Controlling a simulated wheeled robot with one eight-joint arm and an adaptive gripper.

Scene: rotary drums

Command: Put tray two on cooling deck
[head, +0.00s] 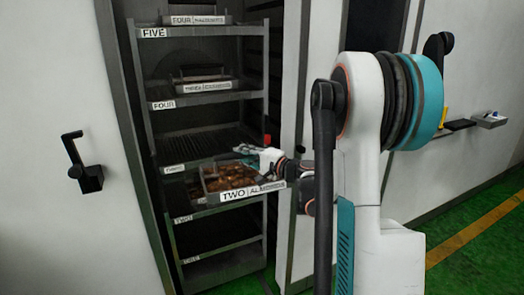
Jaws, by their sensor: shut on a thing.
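Tray two (232,183) is a shallow metal tray of brown pieces, with a white front label reading "TWO" and a partly legible second word. It is at the front of the rack, between the level labelled "THREE" and the one below. I cannot tell whether it still touches a shelf. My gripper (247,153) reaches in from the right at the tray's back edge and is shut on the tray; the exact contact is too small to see. I cannot make out a cooling deck in this view.
The dark rack (146,103) has several labelled shelves. Tray four (196,20) stands on shelf "FIVE" and tray three (206,87) on shelf "FOUR". A white door with a black handle (83,163) is at left. Green floor (470,265) with a yellow line lies at right.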

